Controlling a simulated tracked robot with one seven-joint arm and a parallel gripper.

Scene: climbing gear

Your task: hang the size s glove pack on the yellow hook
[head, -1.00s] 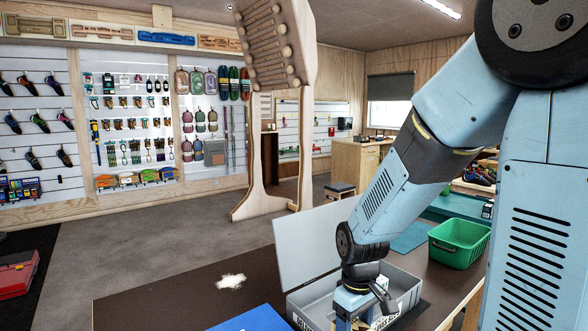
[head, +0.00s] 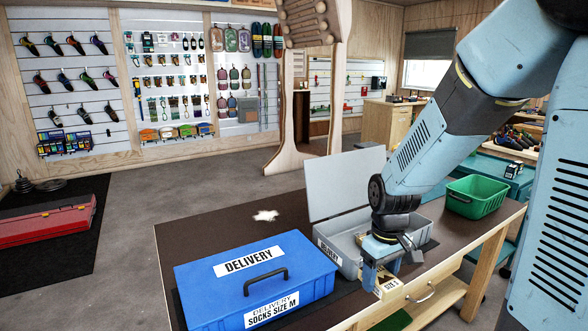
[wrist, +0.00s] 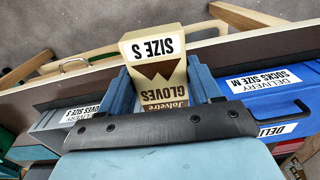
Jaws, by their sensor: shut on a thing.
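The tan glove pack (head: 388,284) has a white size S label and a dark zigzag band. In the wrist view the pack (wrist: 156,72) reads "GLOVES" and "SIZE S". My gripper (head: 382,270) is shut on it, with one blue finger on each side in the wrist view (wrist: 160,88). In the head view the pack is in front of the open grey delivery box (head: 328,257), towards the table's front edge. I cannot make out a yellow hook in either view.
A closed blue delivery box (head: 225,292) for size M socks stands left of the grey box on the dark table (head: 195,238). A green bin (head: 478,196) is at the right. Slatted walls with hanging gear (head: 175,85) are at the back, across open floor (head: 170,190).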

